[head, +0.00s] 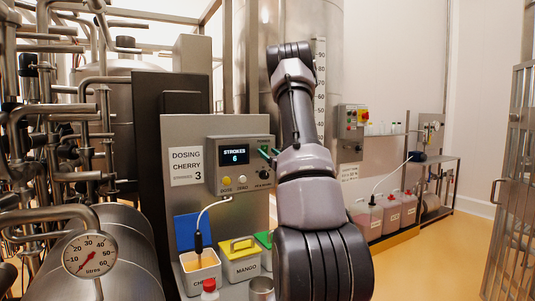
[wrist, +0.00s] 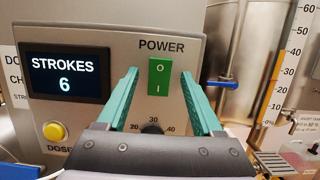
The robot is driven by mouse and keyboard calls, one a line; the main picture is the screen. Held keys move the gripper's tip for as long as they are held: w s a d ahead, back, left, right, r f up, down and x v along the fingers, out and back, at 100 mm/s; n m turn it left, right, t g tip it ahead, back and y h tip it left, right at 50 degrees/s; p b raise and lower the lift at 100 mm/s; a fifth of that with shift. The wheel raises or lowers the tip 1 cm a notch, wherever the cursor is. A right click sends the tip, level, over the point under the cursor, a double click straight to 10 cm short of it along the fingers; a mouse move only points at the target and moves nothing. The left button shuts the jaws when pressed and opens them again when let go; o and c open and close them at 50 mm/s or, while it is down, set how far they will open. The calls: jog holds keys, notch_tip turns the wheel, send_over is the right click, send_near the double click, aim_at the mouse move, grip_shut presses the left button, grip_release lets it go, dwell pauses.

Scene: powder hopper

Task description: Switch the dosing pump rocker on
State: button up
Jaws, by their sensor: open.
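The green power rocker (wrist: 159,88), marked O above and I below, sits under the word POWER on the grey pump box (head: 212,182). Which end is pressed in I cannot tell. The lit display (wrist: 66,76) reads STROKES 6; it also shows in the head view (head: 235,156). My gripper (wrist: 159,74) is open and empty, its teal fingers on either side of the rocker in the wrist view; whether they touch the panel I cannot tell. In the head view my gripper (head: 268,155) is at the box's right side, and the rocker is hidden.
Left of the rocker is a yellow dose button (wrist: 55,131); a dial scale below is partly covered by my gripper. Pipes crowd the left; open floor lies right.

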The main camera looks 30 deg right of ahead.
jog(key=v, duration=1)
jog(key=s+a+r+n+g+y, duration=0.1)
jog(key=a+r+n+g+y, duration=0.25)
jog(key=a, duration=0.45)
jog(key=s+a+r+n+g+y, duration=0.1)
jog(key=a+r+n+g+y, duration=0.1)
jog(key=a+n+y, duration=0.5)
jog(key=s+a+r+n+g+y, duration=0.1)
jog(key=a+r+n+g+y, duration=0.15)
jog(key=a, duration=0.75)
jog(key=s+a+n+g+h, duration=0.2)
jog(key=s+a+n+g, duration=0.8)
jog(key=s+a, duration=0.4)
jog(key=s+d+n+t+h, duration=0.4)
jog(key=s+d+n+h, duration=0.2)
jog(key=s+n+h, duration=0.2)
jog(key=shift+s+d+r+n, duration=0.35)
jog(key=shift+s+r+n, duration=0.1)
jog(key=shift+n, duration=0.35)
